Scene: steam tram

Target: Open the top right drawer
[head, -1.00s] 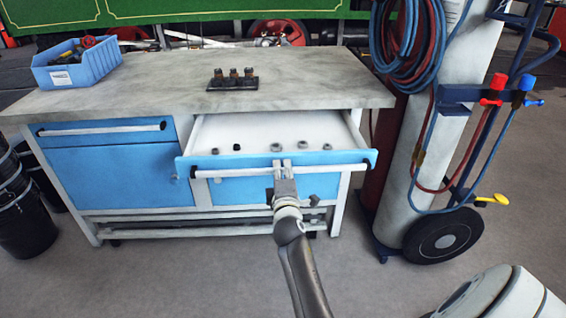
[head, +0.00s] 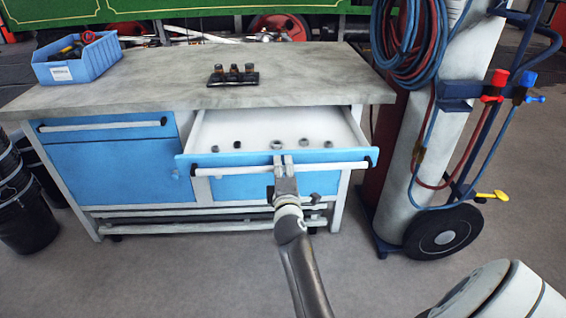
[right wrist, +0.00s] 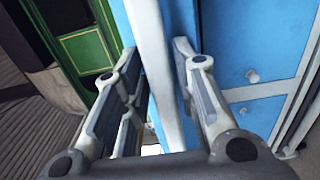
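The top right drawer (head: 230,160) of the workbench has a blue front and a white inside. It stands pulled out, with several small dark and grey round parts on its floor. Its pale bar handle (head: 235,171) runs across the front, and it also shows in the right wrist view (right wrist: 152,45). My right gripper (head: 284,161) is at the middle of the handle. My left gripper is not in view.
On the grey bench top (head: 150,85) are a blue bin (head: 85,65) and a small dark rack (head: 233,76). A gas cylinder (head: 435,150) on a wheeled cart with hoses stands close on the right. Black buckets (head: 25,215) stand at left. Floor before the bench is clear.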

